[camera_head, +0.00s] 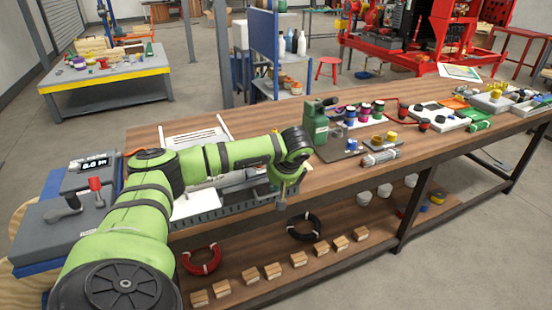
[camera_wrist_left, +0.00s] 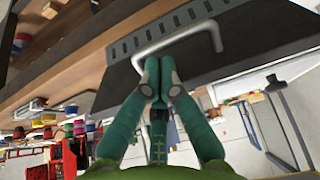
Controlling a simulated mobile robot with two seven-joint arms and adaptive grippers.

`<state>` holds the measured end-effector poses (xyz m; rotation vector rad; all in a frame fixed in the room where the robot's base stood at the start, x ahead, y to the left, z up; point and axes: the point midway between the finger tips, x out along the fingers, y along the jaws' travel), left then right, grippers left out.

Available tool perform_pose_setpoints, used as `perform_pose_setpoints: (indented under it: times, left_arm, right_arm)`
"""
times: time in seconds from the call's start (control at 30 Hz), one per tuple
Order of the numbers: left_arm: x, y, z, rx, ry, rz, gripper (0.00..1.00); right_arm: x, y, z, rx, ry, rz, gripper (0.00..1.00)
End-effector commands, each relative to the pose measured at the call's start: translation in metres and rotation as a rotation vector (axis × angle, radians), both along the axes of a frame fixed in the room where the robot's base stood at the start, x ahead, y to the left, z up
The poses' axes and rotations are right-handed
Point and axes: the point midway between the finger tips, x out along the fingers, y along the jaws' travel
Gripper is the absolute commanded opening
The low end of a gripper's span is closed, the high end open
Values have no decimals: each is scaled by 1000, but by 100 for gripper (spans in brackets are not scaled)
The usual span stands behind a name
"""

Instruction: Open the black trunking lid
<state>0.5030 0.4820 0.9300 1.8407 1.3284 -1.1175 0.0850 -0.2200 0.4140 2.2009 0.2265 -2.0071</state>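In the left wrist view, the black trunking lid (camera_wrist_left: 245,42) is a dark flat panel with a pale bent-bar handle (camera_wrist_left: 182,36) on it. My left gripper (camera_wrist_left: 158,62) has its two green fingers together, tips right by the handle's bar near one end. Whether the bar is between them is not clear. In the head view, the slotted grey trunking (camera_head: 228,212) lies along the bench's front edge, and my left gripper (camera_head: 284,202) points down at its right end. My arm hides much of the lid there. My right gripper is not in view.
The lower shelf holds a red cable coil (camera_head: 202,260), a black coil (camera_head: 304,227) and several wooden blocks.

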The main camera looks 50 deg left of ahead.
Motion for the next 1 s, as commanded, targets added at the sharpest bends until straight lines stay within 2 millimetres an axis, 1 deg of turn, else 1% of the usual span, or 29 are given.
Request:
perform_pose_setpoints:
  times: [0.03, 0.23, 0.4, 0.63, 1.0]
  left_arm:
    - [0, -1, -4, 0, 0, -1, 0]
    - [-2, -5, -13, 2, -1, 0, 0]
    - [-3, -9, -18, 74, -25, -5, 0]
    - [-4, -10, -21, 118, -38, -2, 0]
    - [-5, -11, -23, 123, -38, -1, 0]
  right_arm:
    - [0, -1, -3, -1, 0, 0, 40]
    - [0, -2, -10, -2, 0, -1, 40]
    - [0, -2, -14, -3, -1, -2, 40]
    - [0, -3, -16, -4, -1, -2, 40]
    - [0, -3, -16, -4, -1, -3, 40]
